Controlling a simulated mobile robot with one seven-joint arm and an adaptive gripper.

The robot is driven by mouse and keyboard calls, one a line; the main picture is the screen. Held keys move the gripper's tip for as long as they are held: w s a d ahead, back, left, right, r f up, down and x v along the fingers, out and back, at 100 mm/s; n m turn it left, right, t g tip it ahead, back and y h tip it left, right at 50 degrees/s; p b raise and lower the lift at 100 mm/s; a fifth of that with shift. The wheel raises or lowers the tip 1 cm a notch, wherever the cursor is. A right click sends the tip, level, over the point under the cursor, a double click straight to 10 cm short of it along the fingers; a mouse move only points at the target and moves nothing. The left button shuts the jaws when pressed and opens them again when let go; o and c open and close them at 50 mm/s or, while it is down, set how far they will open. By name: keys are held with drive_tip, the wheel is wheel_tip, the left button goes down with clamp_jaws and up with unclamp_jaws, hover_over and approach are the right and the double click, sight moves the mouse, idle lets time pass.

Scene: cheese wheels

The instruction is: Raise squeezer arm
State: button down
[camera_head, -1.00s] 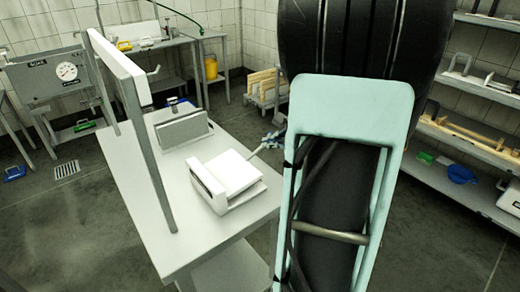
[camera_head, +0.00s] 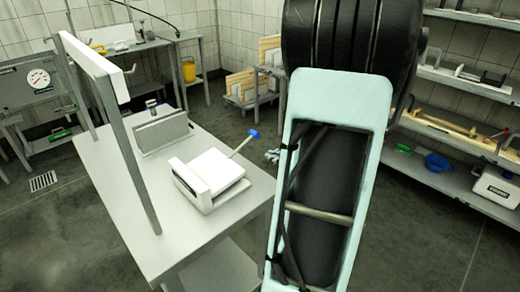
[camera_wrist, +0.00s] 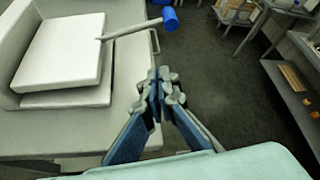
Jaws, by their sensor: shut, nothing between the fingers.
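The squeezer (camera_head: 212,172) is a white block-shaped device on the grey table, with a white plate in it. Its arm (camera_head: 243,143) is a thin grey rod that slants up to the right and ends in a blue knob (camera_head: 254,133). In the wrist view the plate (camera_wrist: 62,50), the rod (camera_wrist: 130,32) and the blue knob (camera_wrist: 170,18) are at the upper left and top. My gripper (camera_wrist: 163,86) is shut and empty, apart from the rod, with its tips below the knob in that picture. In the head view my gripper (camera_head: 272,156) is small and partly hidden behind my arm.
The table (camera_head: 185,235) also bears a grey upright plate device (camera_head: 163,133) and a tall frame (camera_head: 125,140) at its left. Shelves (camera_head: 460,180) stand at the right. Open floor (camera_wrist: 225,85) lies to the right of the table.

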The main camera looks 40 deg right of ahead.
drive_tip(key=w, duration=0.3)
drive_tip(key=w+f, duration=0.1)
drive_tip(key=w, duration=0.2)
drive_tip(key=w+f, duration=0.1)
drive_tip(key=w, duration=0.1)
drive_tip(key=shift+w, duration=0.4)
drive_tip(key=shift+w+a+r, duration=0.1)
drive_tip(key=shift+a+r, duration=0.1)
drive_tip(key=shift+r, duration=0.35)
drive_tip(key=shift+r, duration=0.15)
